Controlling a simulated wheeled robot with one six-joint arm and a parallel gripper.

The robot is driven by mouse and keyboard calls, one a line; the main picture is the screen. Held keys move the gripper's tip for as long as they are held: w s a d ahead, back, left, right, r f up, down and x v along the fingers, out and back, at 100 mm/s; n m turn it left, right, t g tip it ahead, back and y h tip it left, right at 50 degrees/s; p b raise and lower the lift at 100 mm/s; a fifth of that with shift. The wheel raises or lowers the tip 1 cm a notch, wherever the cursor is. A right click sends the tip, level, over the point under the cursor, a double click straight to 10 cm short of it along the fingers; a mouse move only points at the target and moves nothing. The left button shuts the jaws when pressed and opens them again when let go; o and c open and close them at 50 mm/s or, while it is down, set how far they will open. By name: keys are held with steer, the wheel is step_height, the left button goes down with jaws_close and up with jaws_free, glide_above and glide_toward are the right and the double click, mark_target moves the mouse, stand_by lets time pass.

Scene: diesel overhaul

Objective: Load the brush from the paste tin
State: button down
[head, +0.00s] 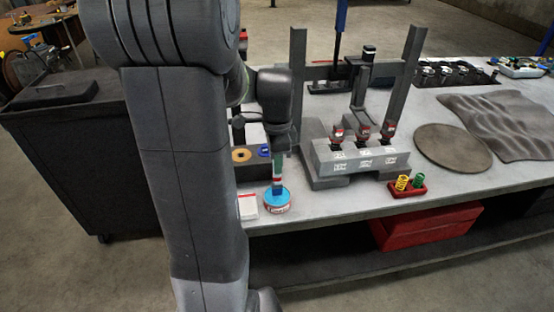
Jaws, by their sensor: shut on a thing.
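The paste tin (279,207) is a small round tin with a bright blue top and a white and red side. It stands near the front edge of the grey bench. The fingertips are small and partly hidden.
A grey block (360,155) with several red-topped injectors stands right of the tin. A red tray (407,190) with yellow and green pieces sits at the front edge. A white card (247,206) lies left of the tin. A round mat (453,147) lies farther right.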

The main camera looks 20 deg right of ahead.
steer(key=shift+s+f+b, duration=0.1)
steer(key=shift+f+b, duration=0.25)
steer(key=shift+f, duration=0.2)
stand_by(1.8)
step_height(320, 180, up, 7)
steer(key=p, duration=0.6)
steer(key=shift+r, duration=0.1)
stand_by(0.8)
